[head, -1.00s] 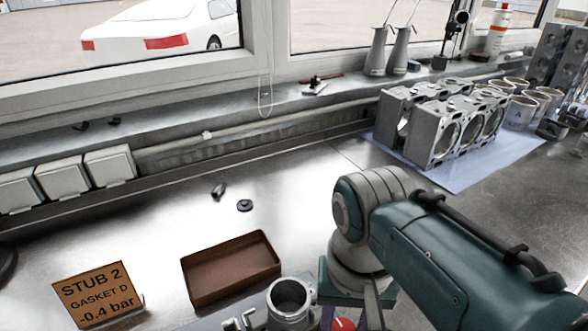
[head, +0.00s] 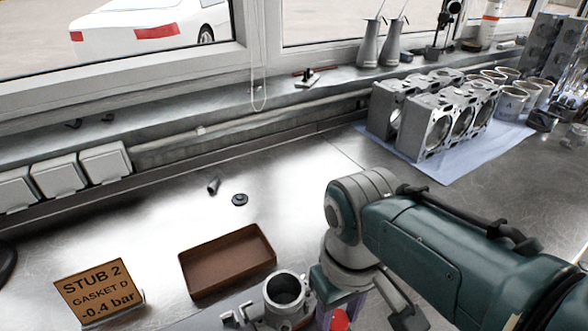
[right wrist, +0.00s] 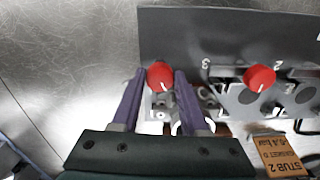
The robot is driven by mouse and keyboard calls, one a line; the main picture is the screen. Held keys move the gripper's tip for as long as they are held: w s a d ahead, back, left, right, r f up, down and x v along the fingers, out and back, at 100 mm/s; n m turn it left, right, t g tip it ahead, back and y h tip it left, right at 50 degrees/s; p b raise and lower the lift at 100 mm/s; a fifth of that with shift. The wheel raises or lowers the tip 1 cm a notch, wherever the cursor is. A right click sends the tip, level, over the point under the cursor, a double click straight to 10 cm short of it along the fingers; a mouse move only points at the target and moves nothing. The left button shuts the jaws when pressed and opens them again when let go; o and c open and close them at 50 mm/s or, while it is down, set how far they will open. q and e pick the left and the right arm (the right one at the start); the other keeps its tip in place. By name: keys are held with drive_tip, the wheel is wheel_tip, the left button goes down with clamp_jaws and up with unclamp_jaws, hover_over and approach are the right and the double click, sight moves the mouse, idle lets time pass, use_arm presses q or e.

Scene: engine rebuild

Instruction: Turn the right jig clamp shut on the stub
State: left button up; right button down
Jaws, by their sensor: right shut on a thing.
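The stub (head: 285,288) is a grey metal cylinder with an open top, upright in the jig at the bottom of the head view. Just right of it a red clamp knob (head: 341,320) shows partly, cut by the frame edge. My right gripper comes down over this knob. In the right wrist view its purple fingers (right wrist: 160,80) stand on both sides of the red knob (right wrist: 160,75), shut on it. The knob bears a white line. A second red knob (right wrist: 259,78) stands apart to the right. My left gripper is not in view.
An orange card (head: 98,289) reading STUB 2, GASKET D, -0.4 bar stands left of an empty brown tray (head: 228,262). Two small dark parts lie behind the tray. Engine blocks (head: 432,120) and cups stand at the back right. The bench middle is clear.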

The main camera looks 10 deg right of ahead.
drive_tip(key=n, duration=0.6)
drive_tip(key=shift+d+p, duration=0.15)
drive_tip(key=shift+p, duration=0.25)
drive_tip(key=n, duration=0.6)
drive_tip(key=shift+w, duration=0.1)
drive_tip(key=shift+c, duration=2.1)
unclamp_jaws()
